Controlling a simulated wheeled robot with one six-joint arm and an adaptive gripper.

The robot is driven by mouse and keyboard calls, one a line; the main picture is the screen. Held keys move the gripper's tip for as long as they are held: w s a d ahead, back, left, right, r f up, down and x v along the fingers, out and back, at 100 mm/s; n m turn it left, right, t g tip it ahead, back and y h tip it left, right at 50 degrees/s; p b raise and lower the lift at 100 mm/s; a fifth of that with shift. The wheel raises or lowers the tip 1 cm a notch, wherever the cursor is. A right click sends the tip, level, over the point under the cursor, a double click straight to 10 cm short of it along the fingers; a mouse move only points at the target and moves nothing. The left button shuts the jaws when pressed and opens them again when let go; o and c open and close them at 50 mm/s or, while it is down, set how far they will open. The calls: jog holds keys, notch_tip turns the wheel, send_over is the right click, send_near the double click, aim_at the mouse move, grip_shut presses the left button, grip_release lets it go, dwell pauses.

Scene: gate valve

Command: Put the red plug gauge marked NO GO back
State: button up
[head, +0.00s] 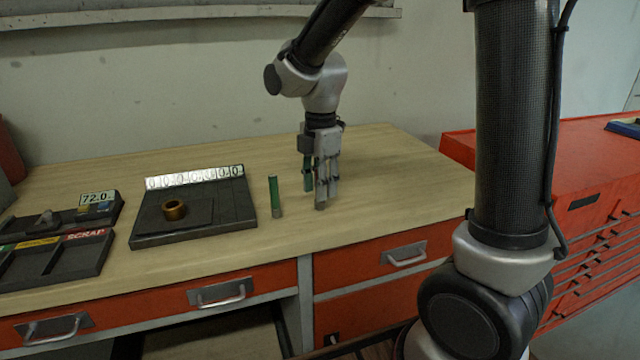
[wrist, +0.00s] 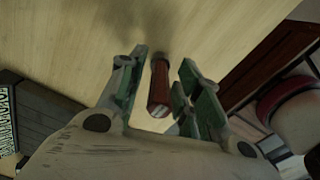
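The red plug gauge (wrist: 160,84) shows in the wrist view between my gripper's green-padded fingers, with a gap on each side. My gripper (head: 322,192) points down over the right half of the bench in the head view and is open around the gauge. There the fingers hide most of the gauge, and only its grey lower end (head: 320,206) shows below them. I cannot read its marking. A green plug gauge (head: 275,197) with a grey lower end stands upright on the bench, left of my gripper and apart from it.
A dark fixture (head: 193,231) with a row of zeros and a brass ring (head: 174,209) stands left of the green gauge. Further left are a device reading 72.0 (head: 97,198) and a sorting tray marked SCRAP (head: 82,264). The bench right of my gripper is clear.

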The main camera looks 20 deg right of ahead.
notch_tip(320, 180, up, 12)
jog(key=shift+s+d+r, duration=0.1)
jog(key=shift+d+r, duration=0.05)
jog(key=shift+r, duration=0.05)
jog(key=s+d+f+m+t, duration=0.1)
jog(key=s+d+m+t, duration=0.1)
jog(key=s+d+m, duration=0.5)
jog(key=s+d+f+m+t, duration=0.1)
jog(key=s+d+m+t, duration=0.1)
jog(key=s+d+m, duration=0.5)
jog(key=s+m, duration=0.4)
jog(key=m, duration=0.3)
jog(key=shift+s+d+m, duration=0.3)
jog(key=shift+s, duration=0.1)
